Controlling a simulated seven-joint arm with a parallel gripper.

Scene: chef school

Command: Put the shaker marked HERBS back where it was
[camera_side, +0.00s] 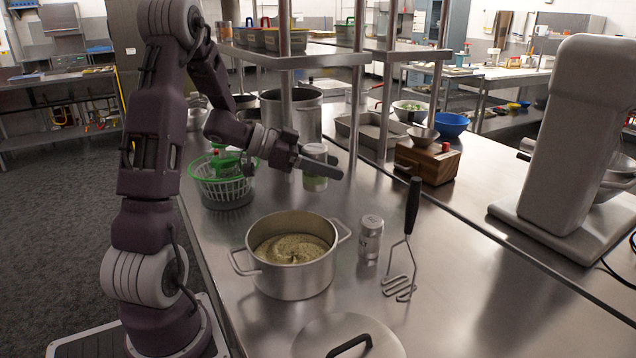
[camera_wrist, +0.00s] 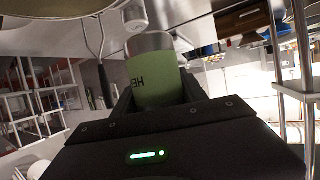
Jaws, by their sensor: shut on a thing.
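The shaker (camera_side: 314,184) has a grey top and a green label. It is held upright above the counter, between the salad spinner and the back row. In the wrist view the shaker (camera_wrist: 153,75) shows the letters "HE" upside down; the rest of the word is hidden. My gripper (camera_side: 322,168) is shut on it, with a finger crossing its middle in the side view. In the wrist view my gripper (camera_wrist: 157,92) has a dark finger on each side of it. A second, grey shaker (camera_side: 370,238) stands on the counter right of the pot; its marking is unreadable.
A pot (camera_side: 292,280) of greenish food stands in front, its lid (camera_side: 385,340) nearer the camera. A masher (camera_side: 410,225) stands beside the second shaker. A green salad spinner (camera_side: 222,190), shelf posts (camera_side: 285,100), a wooden box (camera_side: 428,165) and a mixer (camera_side: 580,130) surround the area.

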